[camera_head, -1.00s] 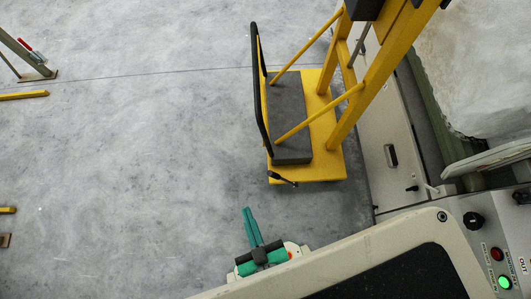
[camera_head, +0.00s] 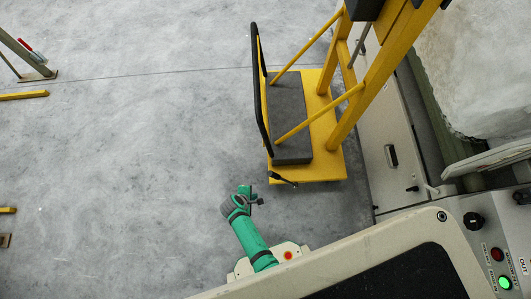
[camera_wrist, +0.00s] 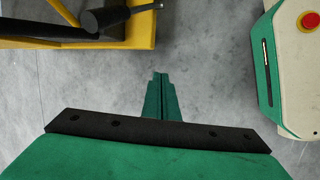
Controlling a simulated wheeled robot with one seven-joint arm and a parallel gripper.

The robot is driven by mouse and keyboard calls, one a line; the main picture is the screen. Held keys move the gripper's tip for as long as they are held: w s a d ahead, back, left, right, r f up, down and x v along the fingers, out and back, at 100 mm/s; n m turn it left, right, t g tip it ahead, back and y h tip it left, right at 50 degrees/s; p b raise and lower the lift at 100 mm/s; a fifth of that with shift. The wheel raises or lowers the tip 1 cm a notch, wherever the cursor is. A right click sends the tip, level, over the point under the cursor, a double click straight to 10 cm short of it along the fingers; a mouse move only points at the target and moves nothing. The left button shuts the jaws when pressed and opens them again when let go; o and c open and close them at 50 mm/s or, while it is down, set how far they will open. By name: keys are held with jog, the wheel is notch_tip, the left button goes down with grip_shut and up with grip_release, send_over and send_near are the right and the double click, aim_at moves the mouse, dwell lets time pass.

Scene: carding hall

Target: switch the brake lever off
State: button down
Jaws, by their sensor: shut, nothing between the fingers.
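A small black lever (camera_head: 283,179) sticks out from the near edge of the yellow wheeled step platform (camera_head: 325,165), slanting down to the right.
The platform has a black handrail (camera_head: 257,90) and yellow struts. A pale machine with a control panel (camera_head: 505,255) stands at the right. A post with a red handle (camera_head: 38,55) stands far left. The grey floor (camera_head: 130,150) between is clear.

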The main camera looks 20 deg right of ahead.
jog(key=w+a+r+n+g+h, duration=0.1)
jog(key=w+r+n+g+h, duration=0.2)
jog(key=w, duration=0.5)
jog(key=shift+w+a+r+n+g+h, duration=0.2)
jog(key=shift+a+r+n+g+h, duration=0.3)
jog(key=shift+r, duration=0.45)
jog(key=shift+d, duration=0.15)
jog(key=s+d+f, duration=0.1)
jog(key=d+f, duration=0.4)
jog(key=d, duration=0.5)
jog(key=shift+s+f, duration=0.2)
jog(key=shift+f, duration=0.1)
jog(key=shift+d, duration=0.1)
